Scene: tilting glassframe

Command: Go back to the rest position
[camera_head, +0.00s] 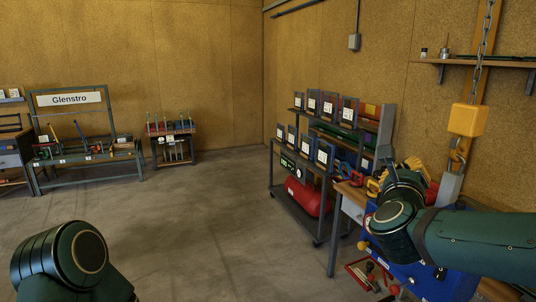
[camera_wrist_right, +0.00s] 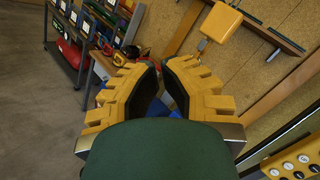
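My right gripper (camera_head: 405,170) is at the right of the head view, above the near end of the workbench and partly hidden by its own wrist. In the right wrist view its two yellow, ridged fingers (camera_wrist_right: 161,72) stand apart, with a gap between the dark pads and nothing held there. Of my left arm only a dark green joint shows, at the bottom left of the head view. My left gripper is out of the picture.
A workbench (camera_head: 352,197) with a blue front is under my right arm. A yellow hoist block (camera_head: 468,120) hangs on a chain close by. A shelf rack (camera_head: 318,231) with a red tank (camera_head: 308,197) stands left of the bench. The floor in the middle is clear.

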